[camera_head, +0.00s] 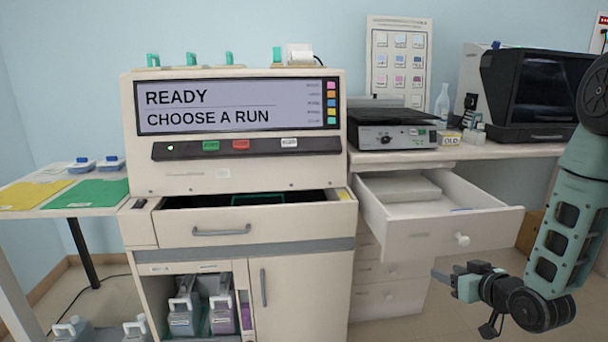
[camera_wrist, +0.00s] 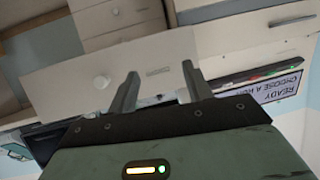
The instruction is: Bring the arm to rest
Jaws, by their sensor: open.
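My arm hangs at the right side of the head view, bent at a low joint. My gripper (camera_head: 446,280) points left, in front of and below the open desk drawer (camera_head: 480,222). In the wrist view my gripper (camera_wrist: 160,82) shows two fingers spread apart with nothing between them. The wrist view is turned on its side or over; the drawer front (camera_wrist: 90,80) with its round knob fills its left part. The fingers overlap the drawer in that picture, but I see no contact in the head view.
The staining machine (camera_head: 237,168) stands left, its screen reading "READY, CHOOSE A RUN" and its wide drawer (camera_head: 230,222) partly open. Bottles (camera_head: 184,308) stand in its lower compartment. A side table with yellow and green mats (camera_head: 90,193) is at left. Floor (camera_head: 400,325) shows below my gripper.

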